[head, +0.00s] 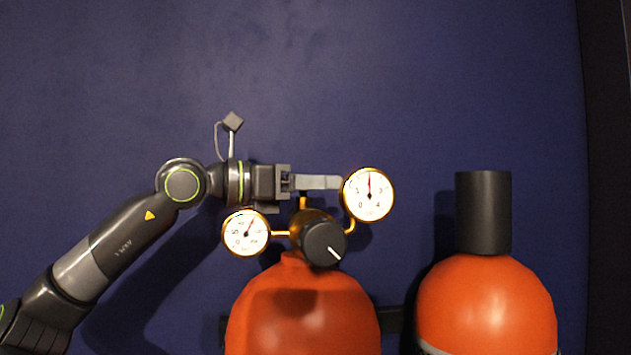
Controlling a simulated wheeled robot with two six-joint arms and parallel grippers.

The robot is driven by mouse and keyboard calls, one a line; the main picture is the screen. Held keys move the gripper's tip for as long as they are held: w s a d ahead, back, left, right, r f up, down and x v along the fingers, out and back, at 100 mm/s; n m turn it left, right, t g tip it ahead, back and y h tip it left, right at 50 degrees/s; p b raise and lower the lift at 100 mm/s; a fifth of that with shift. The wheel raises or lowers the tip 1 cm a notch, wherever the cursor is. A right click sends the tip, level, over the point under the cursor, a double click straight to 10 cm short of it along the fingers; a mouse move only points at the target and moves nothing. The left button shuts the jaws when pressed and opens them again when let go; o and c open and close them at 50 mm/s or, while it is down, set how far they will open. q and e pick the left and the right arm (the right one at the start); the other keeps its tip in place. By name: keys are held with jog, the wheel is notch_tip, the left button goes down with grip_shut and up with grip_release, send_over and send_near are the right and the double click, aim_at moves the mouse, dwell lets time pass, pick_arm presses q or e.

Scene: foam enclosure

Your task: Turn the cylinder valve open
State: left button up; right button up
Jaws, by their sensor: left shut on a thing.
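My left gripper (318,183) comes in level from the left, above the brass regulator (299,222). Its fingers are shut on the cylinder valve, whose grasped part is hardly visible; the fingertips end beside the right gauge (368,194). A dark round knob (323,243) with a white mark pointing to the lower right sits on the front of the regulator, below the fingers. The regulator stands on top of the red cylinder (303,312). The left gauge (246,232) has its needle up and to the right; the right gauge's needle points straight up. My right gripper is not in view.
A second cylinder (487,303), orange-red with a dark cap (483,212), stands to the right. A dark bracket (392,320) shows between the cylinders. The blue wall (400,80) is behind, with clear space above the regulator.

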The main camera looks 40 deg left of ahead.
pick_arm(q)
jog(key=shift+w+a+r+n+t+y+p, duration=0.15)
jog(key=shift+n+t+y+p, duration=0.25)
jog(key=shift+n+y, duration=0.6)
jog(key=shift+s+a+f+n+t+y+p, duration=0.15)
jog(key=shift+n+t+y+p, duration=0.35)
jog(key=shift+y, duration=0.9)
jog(key=shift+w+r, duration=0.1)
jog(key=o, duration=1)
jog(key=shift+c, duration=0.2)
